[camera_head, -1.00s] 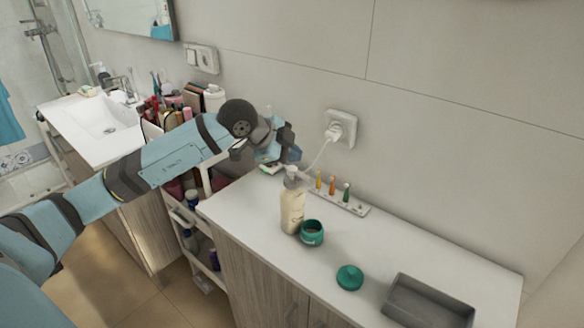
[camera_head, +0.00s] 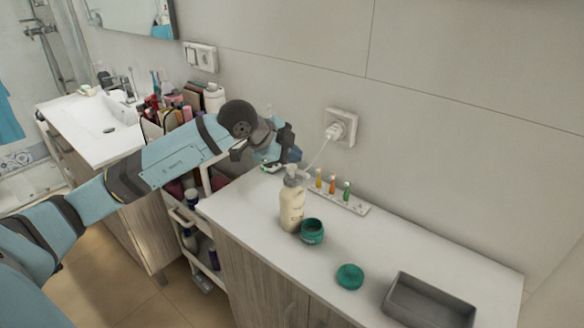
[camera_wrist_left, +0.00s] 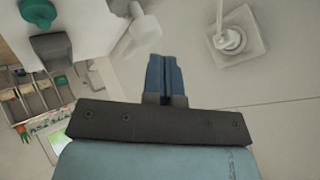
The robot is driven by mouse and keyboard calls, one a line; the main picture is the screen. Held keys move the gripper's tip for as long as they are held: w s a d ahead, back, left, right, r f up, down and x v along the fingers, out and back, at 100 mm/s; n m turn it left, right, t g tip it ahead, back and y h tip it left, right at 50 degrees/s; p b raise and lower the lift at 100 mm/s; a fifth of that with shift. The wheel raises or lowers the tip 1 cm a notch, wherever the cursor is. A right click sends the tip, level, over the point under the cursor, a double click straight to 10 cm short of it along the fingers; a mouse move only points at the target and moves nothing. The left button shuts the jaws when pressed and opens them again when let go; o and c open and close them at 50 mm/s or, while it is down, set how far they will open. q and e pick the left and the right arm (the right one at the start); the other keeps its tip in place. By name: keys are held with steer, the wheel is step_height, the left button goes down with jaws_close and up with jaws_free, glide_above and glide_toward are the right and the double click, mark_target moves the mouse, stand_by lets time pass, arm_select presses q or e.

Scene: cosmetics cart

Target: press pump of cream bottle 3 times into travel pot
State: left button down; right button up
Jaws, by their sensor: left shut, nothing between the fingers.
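The cream bottle (camera_head: 291,208) stands upright on the white counter, with a pale pump head (camera_head: 294,178) on top. The travel pot (camera_head: 312,232) is green, open and close beside the bottle at its lower right. Its round green lid (camera_head: 350,277) lies apart on the counter. My left gripper (camera_head: 293,156) is just above and behind the pump head; I cannot tell whether they touch. In the left wrist view its blue fingers (camera_wrist_left: 165,76) are shut and empty, with the pump head (camera_wrist_left: 143,32) to their upper left. My right gripper is not in view.
A wall socket with a plug (camera_head: 338,131) and cord is behind the bottle. A small rack with several coloured vials (camera_head: 345,204) lies along the wall. A grey tray (camera_head: 430,304) sits at the right. A crowded cart (camera_head: 190,205) stands left of the counter.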

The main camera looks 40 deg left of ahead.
mark_target(292, 168)
arm_select(q)
steer(key=shift+f+b, duration=0.65)
steer(key=shift+f, duration=0.35)
stand_by(0.8)
stand_by(0.4)
steer(key=shift+r+p, duration=0.8)
steer(key=shift+r, duration=0.5)
steer(key=shift+r+p, duration=1.65)
steer(key=shift+r, duration=0.9)
